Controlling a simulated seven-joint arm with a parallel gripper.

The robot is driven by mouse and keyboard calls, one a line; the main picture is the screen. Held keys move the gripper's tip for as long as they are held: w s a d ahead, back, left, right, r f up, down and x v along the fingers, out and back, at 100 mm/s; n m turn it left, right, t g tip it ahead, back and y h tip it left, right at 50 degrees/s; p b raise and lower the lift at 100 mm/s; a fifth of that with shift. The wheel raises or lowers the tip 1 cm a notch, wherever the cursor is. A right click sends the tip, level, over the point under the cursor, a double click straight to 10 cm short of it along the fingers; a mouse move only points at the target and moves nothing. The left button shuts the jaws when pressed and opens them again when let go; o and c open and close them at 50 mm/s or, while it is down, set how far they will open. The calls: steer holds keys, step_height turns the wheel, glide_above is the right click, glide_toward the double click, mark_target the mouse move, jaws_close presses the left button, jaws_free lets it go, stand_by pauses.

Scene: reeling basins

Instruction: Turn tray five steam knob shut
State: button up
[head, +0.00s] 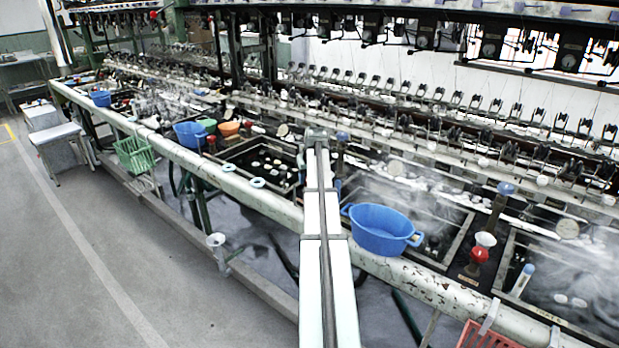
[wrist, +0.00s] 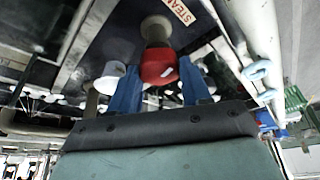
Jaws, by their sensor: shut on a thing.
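In the wrist view, a red knob (wrist: 158,68) sits between the two blue fingers of my gripper (wrist: 158,82), which is shut on it. A small white mark shows on the knob's face. The knob stands on a short stem beside a white label reading STEAM (wrist: 179,11). In the head view my arm rises through the middle of the picture and hides the held knob; only a bit of blue shows beside the arm's far end. Whether the knob is turned open or shut cannot be told.
A blue tub (head: 381,232) sits on the front rail just right of my arm. Another red knob (head: 479,254) with a white cup stands farther right. Steam rises over the right basins.

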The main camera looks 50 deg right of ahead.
steer(key=shift+m+g+h, duration=0.3)
steer(key=shift+m, duration=0.7)
steer(key=o, duration=1.1)
steer(key=shift+c, duration=0.2)
steer(key=v, duration=1.3)
steer(key=shift+a+r, duration=0.2)
steer(key=shift+r, duration=0.15)
